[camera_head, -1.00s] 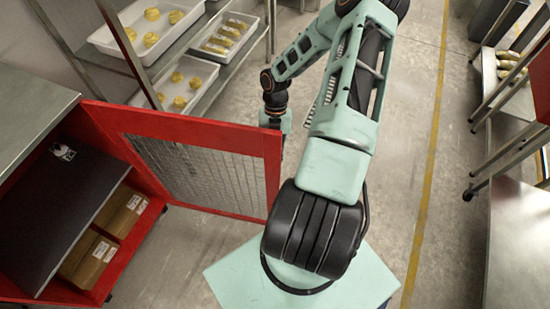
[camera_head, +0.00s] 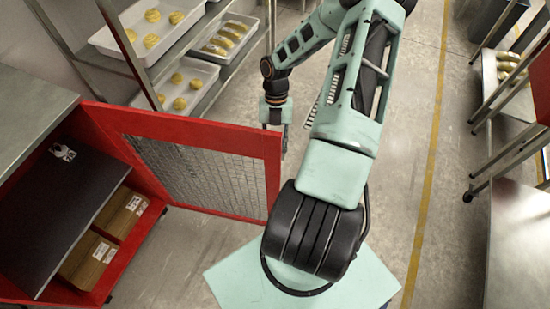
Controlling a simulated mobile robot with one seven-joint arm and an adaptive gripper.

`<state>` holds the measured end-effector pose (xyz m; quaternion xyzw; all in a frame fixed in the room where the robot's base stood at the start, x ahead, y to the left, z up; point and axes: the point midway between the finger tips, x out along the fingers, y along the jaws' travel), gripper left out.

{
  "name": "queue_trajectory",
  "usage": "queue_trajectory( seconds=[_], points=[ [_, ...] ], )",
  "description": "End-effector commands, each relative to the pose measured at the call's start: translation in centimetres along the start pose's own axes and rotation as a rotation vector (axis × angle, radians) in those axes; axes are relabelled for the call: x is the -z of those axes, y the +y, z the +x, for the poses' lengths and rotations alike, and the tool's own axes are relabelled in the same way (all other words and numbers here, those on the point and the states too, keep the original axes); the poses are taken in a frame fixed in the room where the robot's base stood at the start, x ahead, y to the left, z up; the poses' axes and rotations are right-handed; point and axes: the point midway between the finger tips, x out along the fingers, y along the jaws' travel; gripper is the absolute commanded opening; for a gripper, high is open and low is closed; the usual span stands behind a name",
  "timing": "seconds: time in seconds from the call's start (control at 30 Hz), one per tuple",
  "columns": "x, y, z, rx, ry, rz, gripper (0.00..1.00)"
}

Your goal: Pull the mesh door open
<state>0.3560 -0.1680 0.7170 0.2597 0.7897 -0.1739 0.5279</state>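The mesh door (camera_head: 205,137) has a red frame with wire mesh and stands swung out from the red cabinet (camera_head: 150,178) at the left. Its free edge points toward the middle of the picture. My gripper (camera_head: 275,125) points down at the far side of the door's free top corner. The fingers are small and partly hidden behind the door edge. I cannot tell whether they touch the door or whether they are open or shut. The handle is not visible.
Cardboard boxes (camera_head: 103,240) lie in the cabinet under a dark shelf (camera_head: 62,195). A rack with white trays (camera_head: 190,65) of bread stands behind the door. A steel table (camera_head: 518,240) is at the right. Floor with a yellow line (camera_head: 425,190) is clear between.

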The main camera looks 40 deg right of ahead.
Motion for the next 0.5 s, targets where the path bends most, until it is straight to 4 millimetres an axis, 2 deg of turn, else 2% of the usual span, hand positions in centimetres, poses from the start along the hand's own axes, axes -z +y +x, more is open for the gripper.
queue_trajectory(
  seconds=[0.03, 0.2, 0.33, 0.5],
  points=[
    [-0.2, 0.0, -1.4, -0.001, -0.006, 0.002, 0.26],
    [-0.1, -0.1, -4.9, 0.0, -0.004, 0.001, 0.26],
    [-0.1, 0.0, -6.8, 0.0, -0.003, 0.001, 0.26],
    [0.0, 0.0, -8.0, -0.001, 0.0, 0.001, 0.26]
  ],
)
